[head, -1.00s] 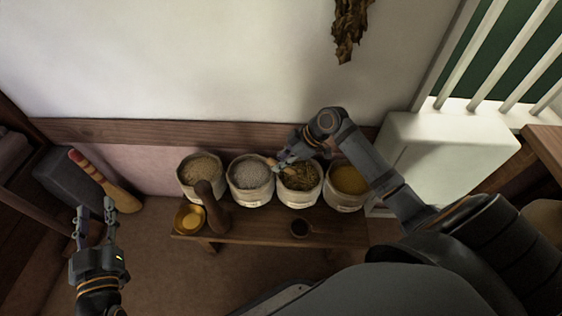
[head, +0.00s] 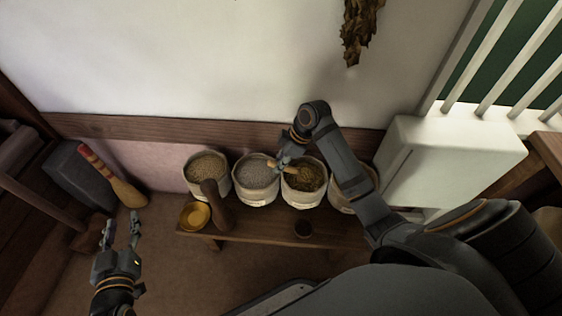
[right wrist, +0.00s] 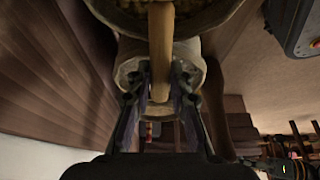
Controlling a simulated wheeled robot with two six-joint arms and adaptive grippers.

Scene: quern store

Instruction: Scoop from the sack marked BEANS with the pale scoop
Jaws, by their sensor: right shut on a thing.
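Several pale cloth sacks stand in a row on a low wooden bench; their markings are too small to read, so I cannot tell which is BEANS. The third sack from the left (head: 303,199) holds yellowish-brown contents. My right gripper (head: 287,163) is at the rear left of that sack, close to the grey-filled second sack (head: 257,188). It is shut on the pale scoop (head: 290,168), whose straight handle (right wrist: 161,50) shows between the fingers in the right wrist view. The scoop's bowl is hidden. My left gripper (head: 121,222) is open and empty, left of the bench.
My right arm partly covers the rightmost sack (head: 340,202). A white block (head: 450,160) stands at right, a wall behind.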

